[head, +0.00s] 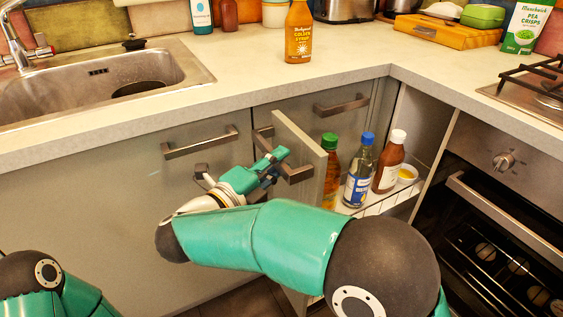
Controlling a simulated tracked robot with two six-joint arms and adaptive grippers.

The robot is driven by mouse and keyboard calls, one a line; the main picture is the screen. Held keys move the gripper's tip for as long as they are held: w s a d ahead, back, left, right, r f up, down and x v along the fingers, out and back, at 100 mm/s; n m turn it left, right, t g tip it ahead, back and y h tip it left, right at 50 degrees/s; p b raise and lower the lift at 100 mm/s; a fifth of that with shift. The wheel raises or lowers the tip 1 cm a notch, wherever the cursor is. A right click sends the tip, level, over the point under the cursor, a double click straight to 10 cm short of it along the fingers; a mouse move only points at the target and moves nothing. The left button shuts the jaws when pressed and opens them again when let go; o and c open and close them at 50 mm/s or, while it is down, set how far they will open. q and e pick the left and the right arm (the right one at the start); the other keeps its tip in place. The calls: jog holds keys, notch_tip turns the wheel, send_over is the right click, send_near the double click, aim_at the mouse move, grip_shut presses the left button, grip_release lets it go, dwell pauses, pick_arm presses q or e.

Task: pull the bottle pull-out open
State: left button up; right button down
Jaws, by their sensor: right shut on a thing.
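The bottle pull-out (312,159) stands out from the cabinet row, its narrow front panel forward of the neighbouring doors. Behind the panel its shelf carries a green-capped bottle (329,165), a blue-capped bottle (359,177), a white-capped brown bottle (389,165) and a small bowl (407,174). My right gripper (273,166) is at the panel's dark bar handle (297,175) and shut on it. My forearm hides the lower part of the pull-out. Of my left arm only a part shows at the bottom left; its gripper is out of view.
Closed cabinet doors with bar handles (200,142) lie left of and behind the panel. The oven (505,220) is close on the right. The countertop (235,68) above holds a sink (95,82), an orange sauce bottle (298,35) and a wooden box (447,32).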

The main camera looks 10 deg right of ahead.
jog(key=shift+f, duration=0.25)
jog(key=c, duration=0.9)
grip_release()
jog(key=shift+c, duration=0.2)
jog(key=shift+r, duration=0.1)
